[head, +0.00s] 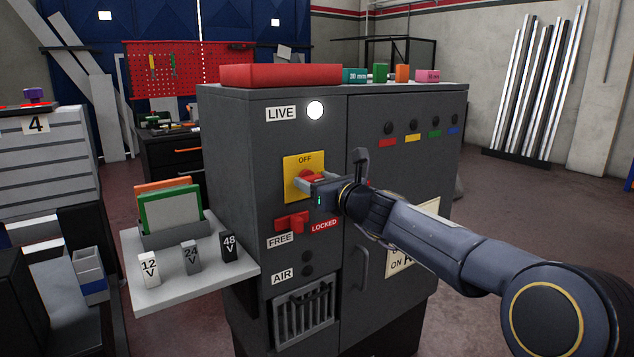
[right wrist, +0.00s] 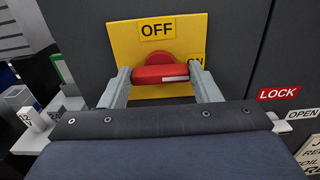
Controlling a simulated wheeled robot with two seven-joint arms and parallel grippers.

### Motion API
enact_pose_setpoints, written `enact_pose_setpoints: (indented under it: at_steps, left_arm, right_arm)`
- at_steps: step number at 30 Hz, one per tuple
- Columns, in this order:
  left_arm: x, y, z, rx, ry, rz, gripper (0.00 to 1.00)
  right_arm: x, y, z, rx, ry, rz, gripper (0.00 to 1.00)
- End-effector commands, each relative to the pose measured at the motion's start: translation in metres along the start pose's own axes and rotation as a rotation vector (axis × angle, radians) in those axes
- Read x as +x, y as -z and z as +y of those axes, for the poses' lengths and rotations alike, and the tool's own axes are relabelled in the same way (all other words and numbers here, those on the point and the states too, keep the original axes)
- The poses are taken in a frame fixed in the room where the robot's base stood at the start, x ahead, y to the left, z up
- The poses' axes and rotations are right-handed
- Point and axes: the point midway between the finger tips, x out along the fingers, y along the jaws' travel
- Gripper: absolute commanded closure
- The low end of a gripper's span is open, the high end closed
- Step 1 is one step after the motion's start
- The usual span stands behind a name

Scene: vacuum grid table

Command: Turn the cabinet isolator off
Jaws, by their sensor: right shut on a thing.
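The grey cabinet (head: 232,180) carries a yellow isolator plate (head: 290,162) with OFF at its top. The plate also shows in the right wrist view (right wrist: 118,48), where an ON mark at its right is partly hidden by a finger. The red isolator handle (right wrist: 160,73) lies across the plate, its white stripe at the right end, toward ON. My right gripper (right wrist: 162,85) is shut on the handle, one finger at each end; it also shows in the head view (head: 305,182). The round lamp beside LIVE (head: 315,110) is bright white. My left gripper is not in view.
Below the plate is a red lever (head: 291,222) between FREE and LOCKED labels. A side shelf (head: 180,290) at the left holds 12, 24 and 48 V blocks and coloured panels. A red tray (head: 280,75) and several coloured blocks stand on the cabinet top. A door handle (head: 362,270) is below my right arm.

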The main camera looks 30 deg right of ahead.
Motion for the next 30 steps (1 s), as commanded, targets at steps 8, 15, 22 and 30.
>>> enact_pose_setpoints:
  at_steps: [8,15,22,30]
  left_arm:
    - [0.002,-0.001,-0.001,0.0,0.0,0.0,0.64]
    - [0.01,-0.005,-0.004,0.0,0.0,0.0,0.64]
    - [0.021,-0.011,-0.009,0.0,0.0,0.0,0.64]
    - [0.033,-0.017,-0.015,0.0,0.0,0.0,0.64]
  right_arm:
    - [0.0,0.001,0.0,-0.028,0.0,0.0,0.66]
    - [0.0,0.002,0.001,-0.148,0.0,-0.001,0.66]
    - [0.0,0.003,0.001,-0.348,0.0,-0.002,0.66]
    - [0.0,0.003,0.002,-0.606,0.0,-0.001,0.66]
